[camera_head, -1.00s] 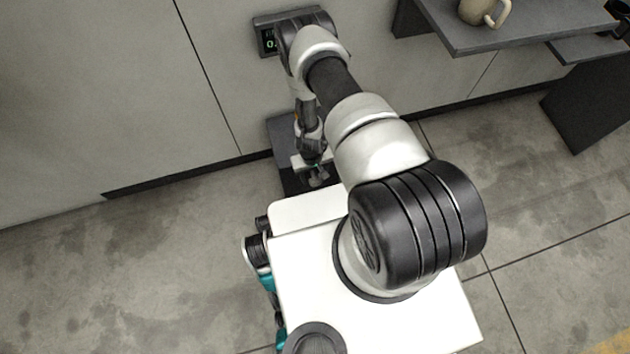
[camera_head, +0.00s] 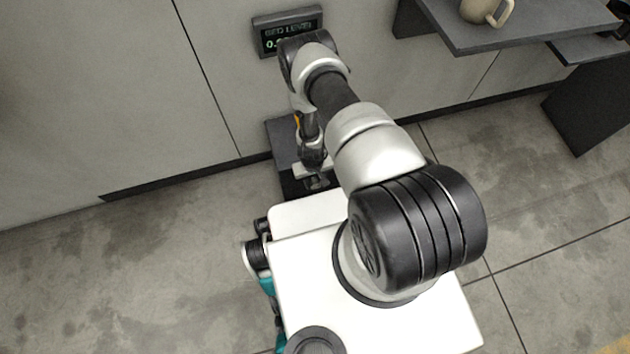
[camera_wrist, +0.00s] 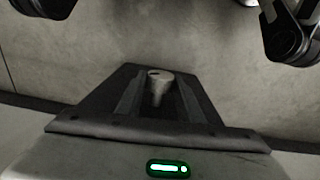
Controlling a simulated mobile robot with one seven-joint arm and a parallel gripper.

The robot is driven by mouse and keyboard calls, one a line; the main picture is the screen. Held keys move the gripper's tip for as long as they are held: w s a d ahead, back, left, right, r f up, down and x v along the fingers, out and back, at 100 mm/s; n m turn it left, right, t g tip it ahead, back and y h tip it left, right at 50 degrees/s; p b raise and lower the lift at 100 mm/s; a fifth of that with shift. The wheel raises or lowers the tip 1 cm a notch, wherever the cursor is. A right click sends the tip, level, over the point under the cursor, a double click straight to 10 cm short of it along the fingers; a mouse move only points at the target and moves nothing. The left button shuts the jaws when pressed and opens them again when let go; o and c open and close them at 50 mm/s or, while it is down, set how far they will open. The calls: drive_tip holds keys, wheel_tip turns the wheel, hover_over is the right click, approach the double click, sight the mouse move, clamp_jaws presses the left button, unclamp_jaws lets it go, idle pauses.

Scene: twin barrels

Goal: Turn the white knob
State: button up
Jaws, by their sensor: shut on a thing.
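The white knob (camera_wrist: 156,88) shows in the wrist view as a small pale, rounded post, grey in this light. It sits between the two dark fingers of my gripper (camera_wrist: 160,96), which is shut on it. In the head view my gripper (camera_head: 318,182) points down low beside the dark stand at the wall. My arm and the fingers hide most of the knob there, and I cannot make it out clearly.
A small display (camera_head: 288,30) on the wall reads "BED LEVEL" with a partly hidden green number. A dark stand (camera_head: 283,135) is against the wall. A dark shelf (camera_head: 530,28) at upper right holds a beige mug (camera_head: 484,11). Floor at left is clear.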

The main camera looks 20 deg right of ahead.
drive_tip(key=shift+d, duration=0.1)
drive_tip(key=shift+d+y, duration=0.2)
drive_tip(key=shift+y, duration=0.6)
drive_tip(key=shift+d+y, duration=0.15)
drive_tip(key=shift+y, duration=0.65)
drive_tip(key=shift+d+f+y, duration=0.1)
drive_tip(key=shift+y, duration=0.9)
drive_tip(key=shift+d+f+y, duration=0.1)
drive_tip(key=shift+y, duration=0.9)
drive_tip(key=o, duration=1.1)
drive_tip(key=p+v, duration=0.2)
drive_tip(key=v, duration=0.6)
drive_tip(key=p+v, duration=0.2)
drive_tip(key=v, duration=0.7)
drive_tip(key=shift+d, duration=0.4)
